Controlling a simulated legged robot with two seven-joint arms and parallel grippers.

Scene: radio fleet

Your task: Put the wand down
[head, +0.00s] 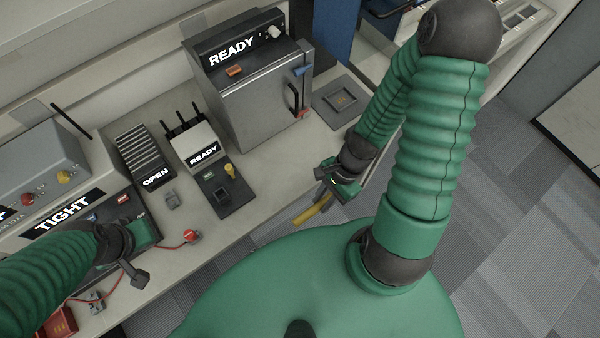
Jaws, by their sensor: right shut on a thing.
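My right gripper (331,192) is shut on a yellow stick-like thing that I take to be the wand (312,212). The wand slants down to the left from the fingers, at the front edge of the bench (262,182). I cannot tell whether it touches the bench. Part of the wand is hidden by the gripper. My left gripper (136,277) is at the lower left, by the front edge of the bench; its fingers do not show clearly.
A grey cabinet marked READY (262,92) stands at the back. A smaller READY unit (196,145) and a black pad with a yellow knob (224,189) stand left of the wand. A square plate (342,101) lies at the right. A red cable (165,247) runs along the front left.

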